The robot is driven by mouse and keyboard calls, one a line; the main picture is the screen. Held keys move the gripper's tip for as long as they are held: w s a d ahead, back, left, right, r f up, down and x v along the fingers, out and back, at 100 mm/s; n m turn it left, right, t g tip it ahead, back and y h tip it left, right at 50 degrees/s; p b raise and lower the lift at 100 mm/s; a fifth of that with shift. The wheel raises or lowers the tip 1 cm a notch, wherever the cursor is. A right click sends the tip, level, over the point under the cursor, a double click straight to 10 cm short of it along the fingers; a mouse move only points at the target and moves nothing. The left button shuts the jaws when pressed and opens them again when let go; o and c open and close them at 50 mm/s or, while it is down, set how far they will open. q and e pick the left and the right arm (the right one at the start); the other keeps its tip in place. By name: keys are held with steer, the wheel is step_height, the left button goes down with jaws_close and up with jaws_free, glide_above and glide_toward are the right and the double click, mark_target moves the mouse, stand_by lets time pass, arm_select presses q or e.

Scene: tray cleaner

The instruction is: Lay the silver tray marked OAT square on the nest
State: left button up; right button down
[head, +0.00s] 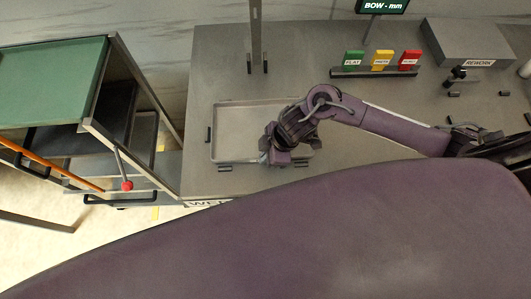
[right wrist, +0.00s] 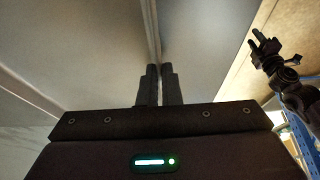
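A silver tray (head: 238,104), shallow and rectangular with a raised rim, lies on the grey bench at the left. No OAT marking is readable. Small dark blocks, such as one at its left (head: 208,134) and one at its near edge (head: 224,168), stand around it, seemingly the nest. My right gripper (head: 270,154) is at the tray's near side, covering part of it. In the right wrist view its fingers (right wrist: 158,85) are close together with a thin metal wall between them, apparently the tray's rim. My left gripper (right wrist: 264,46) shows only in the right wrist view, fingers apart and empty.
A rack with a green top (head: 55,80) and a red-knobbed lever (head: 127,185) stands left of the bench. Behind are green, yellow and red tags (head: 382,60), a BOW - mm display (head: 382,6), an upright post (head: 256,35) and a REWORK block (head: 470,42).

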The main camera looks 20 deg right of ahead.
steer(key=c, duration=1.5)
jaws_free()
steer(key=shift+c, duration=0.2)
